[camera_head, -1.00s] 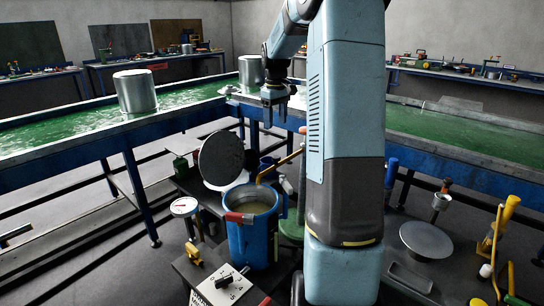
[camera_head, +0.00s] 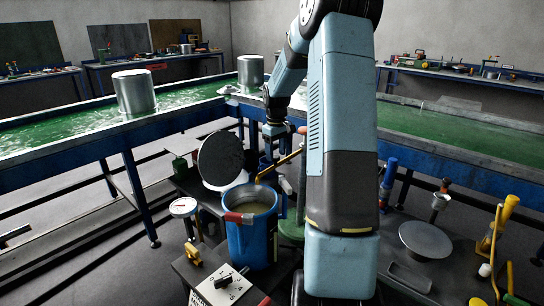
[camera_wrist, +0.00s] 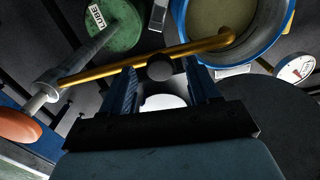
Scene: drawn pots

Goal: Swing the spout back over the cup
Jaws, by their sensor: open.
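The yellow spout (camera_head: 279,168) is a thin pipe slanting down to the rim of a large blue vessel (camera_head: 250,238). In the wrist view, the spout (camera_wrist: 110,69) runs across the top and its bent end lies over the blue vessel (camera_wrist: 180,14). My gripper (camera_head: 269,155) is low beside the spout; in the wrist view, my gripper (camera_wrist: 163,78) is open. A round black knob (camera_wrist: 159,67) shows between its fingertips, next to the pipe; contact cannot be told. A pale round thing (camera_wrist: 162,102) shows below; whether it is the cup is unclear.
A round dark lid (camera_head: 221,159) stands raised behind the vessel. A dial gauge (camera_head: 183,207) is left of it. Troughs of green liquid (camera_head: 70,128) stand behind.

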